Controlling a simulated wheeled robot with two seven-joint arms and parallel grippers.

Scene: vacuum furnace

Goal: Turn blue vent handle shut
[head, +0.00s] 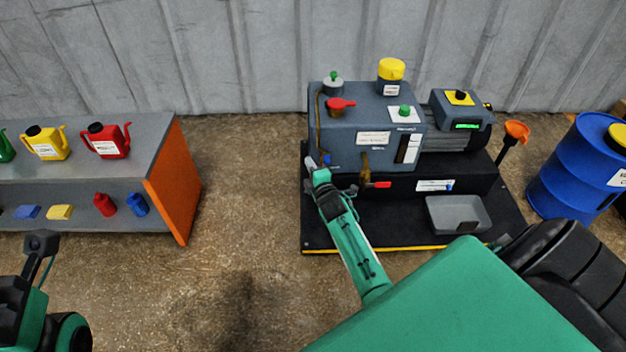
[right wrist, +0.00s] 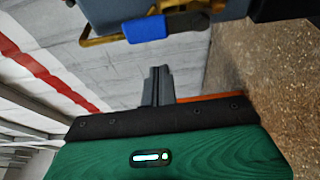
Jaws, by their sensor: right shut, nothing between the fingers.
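The blue vent handle (right wrist: 146,28) shows at the top of the right wrist view, on a brass-coloured pipe. In the head view it is a small blue spot (head: 327,160) at the lower left front of the grey pump unit (head: 350,130). My right gripper (head: 318,170) is right beside it there, and hides part of that area. In the right wrist view, my right gripper's fingers (right wrist: 157,72) are shut and empty, pointing toward the handle with a gap between them. Part of my left arm (head: 40,245) shows at the lower left of the head view; its jaw state is not clear.
The pump unit has a red handle (head: 341,104), a yellow cap (head: 391,69) and a red lever (head: 378,185) low on its front. A grey drip tray (head: 458,214) stands on the black base. A blue drum (head: 580,165) is at right, a shelf with jugs (head: 165,190) at left.

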